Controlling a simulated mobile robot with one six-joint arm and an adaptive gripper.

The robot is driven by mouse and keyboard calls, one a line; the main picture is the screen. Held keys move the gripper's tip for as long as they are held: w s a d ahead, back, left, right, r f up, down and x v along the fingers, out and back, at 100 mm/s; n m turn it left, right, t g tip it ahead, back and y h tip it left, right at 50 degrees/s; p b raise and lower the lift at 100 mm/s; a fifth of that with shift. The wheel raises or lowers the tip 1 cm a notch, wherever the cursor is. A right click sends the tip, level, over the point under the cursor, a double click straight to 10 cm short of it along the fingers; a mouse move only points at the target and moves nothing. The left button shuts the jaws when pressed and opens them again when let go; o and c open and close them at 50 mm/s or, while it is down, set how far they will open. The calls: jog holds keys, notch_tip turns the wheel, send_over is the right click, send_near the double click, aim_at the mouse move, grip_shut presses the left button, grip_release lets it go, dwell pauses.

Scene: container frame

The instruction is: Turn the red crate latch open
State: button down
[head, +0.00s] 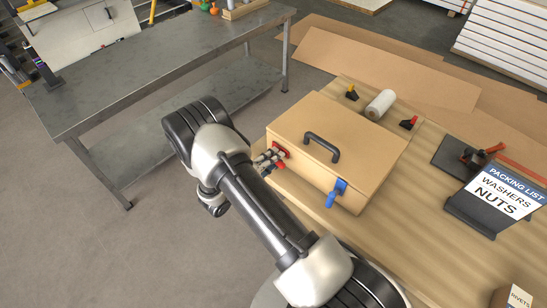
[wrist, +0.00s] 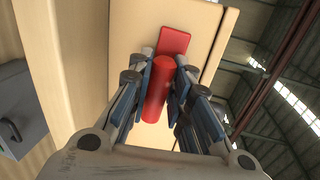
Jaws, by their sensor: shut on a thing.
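The wooden crate (head: 310,141) stands on the workbench with its lid down and a dark handle on top. The red latch (head: 281,151) is on its left front side, with its plate against the crate; in the wrist view its red plate and rounded lever (wrist: 159,85) show clearly. My gripper (head: 270,160) is at this latch. In the wrist view my gripper (wrist: 163,75) has a finger on each side of the red lever, shut on it. A blue latch (head: 335,195) is on the same front side, further right, with its lever hanging down. The fingers partly hide the red lever.
A black sign holder (head: 476,214) with a packing list card stands right of the crate. A white roll (head: 380,104) and small yellow and red clamps lie behind it. A grey metal table (head: 160,75) stands at the left.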

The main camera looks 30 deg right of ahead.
jog(key=shift+f+n, duration=0.25)
jog(key=shift+n, duration=0.05)
dwell(0.4)
jog(key=c, duration=1.5)
grip_release()
jog(key=shift+r, duration=0.1)
jog(key=v, duration=1.2)
jog(key=shift+w+a, duration=0.1)
jog(key=shift+r, duration=0.1)
